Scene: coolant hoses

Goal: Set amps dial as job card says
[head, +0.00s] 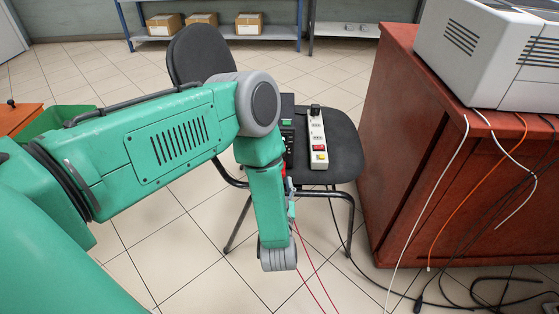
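A dark box (288,128) with a small green patch on its face sits on the black chair seat, mostly hidden behind my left arm. No dial on it can be made out clearly. No job card can be made out. My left arm comes in from the left, bends at a grey joint and points down in front of the chair. Its lower end is a grey joint. My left gripper cannot be seen, and neither can my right gripper.
A pale power strip (317,140) with a red switch lies on the chair seat (343,150). Thin red leads (315,270) hang to the tiled floor. A red-brown cabinet (430,140) carries a grey machine (500,50), with hanging cables. Shelves with cardboard boxes (249,22) stand behind.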

